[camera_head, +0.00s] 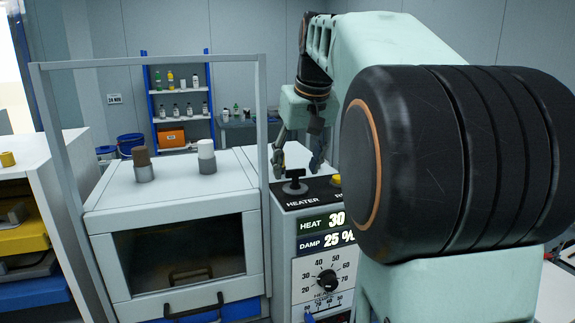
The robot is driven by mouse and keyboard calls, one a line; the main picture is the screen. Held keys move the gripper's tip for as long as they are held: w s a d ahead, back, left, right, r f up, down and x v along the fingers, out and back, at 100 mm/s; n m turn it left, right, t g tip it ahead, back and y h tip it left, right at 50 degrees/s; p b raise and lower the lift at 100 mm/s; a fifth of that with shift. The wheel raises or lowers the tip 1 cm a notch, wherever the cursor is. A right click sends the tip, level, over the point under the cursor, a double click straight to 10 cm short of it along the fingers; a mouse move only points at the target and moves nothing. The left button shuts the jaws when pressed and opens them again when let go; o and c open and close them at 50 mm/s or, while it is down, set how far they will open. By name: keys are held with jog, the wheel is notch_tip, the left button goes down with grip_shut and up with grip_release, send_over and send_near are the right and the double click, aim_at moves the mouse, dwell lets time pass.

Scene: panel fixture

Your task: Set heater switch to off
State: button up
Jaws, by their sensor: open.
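The heater switch (295,183) is a black T-shaped handle on a round base. It stands on a black top plate labelled HEATER, at the near edge of the control panel (283,240). Its off side cannot be made out. My gripper (297,163) is open and points down, with its fingers spread to the left and right just above and behind the handle. I see no contact, and the exact gap in depth is hard to judge. My arm hides the right part of the panel.
A yellow button (336,180) sits right of the switch, partly hidden. The panel front has a display (326,231) reading HEAT 30 and DAMP 25 %, and a black dial (327,281). A white cabinet (180,220) with brown and white capped jars and an upright frame stands left.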

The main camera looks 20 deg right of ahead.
jog(key=shift+c, duration=0.2)
jog(key=c, duration=1.1)
jog(key=shift+d+r+n+p, duration=0.1)
jog(key=shift+n+p, duration=0.3)
jog(key=n+y+p, duration=0.1)
jog(key=n+p, duration=0.1)
jog(key=shift+d+r+n, duration=0.1)
jog(key=shift+d+n, duration=0.05)
jog(key=shift+n, duration=0.25)
jog(key=n+y+p, duration=0.1)
jog(key=n+p, duration=0.1)
jog(key=n+g+y+p, duration=0.1)
jog(key=n+p, duration=0.1)
jog(key=n, duration=0.1)
jog(key=shift+w+d, duration=0.15)
jog(key=shift+d, duration=0.05)
jog(key=n+g+p, duration=0.1)
jog(key=n, duration=0.1)
jog(key=n+y+p, duration=0.1)
jog(key=n+p, duration=0.1)
jog(key=n, duration=0.1)
jog(key=shift+w+g, duration=0.2)
jog(key=shift+g, duration=0.2)
jog(key=n, duration=0.2)
jog(key=n+g+p, duration=0.1)
jog(key=n, duration=0.1)
jog(key=shift+w+g+y, duration=0.15)
jog(key=shift+g+y, duration=0.15)
jog(key=shift+n, duration=0.3)
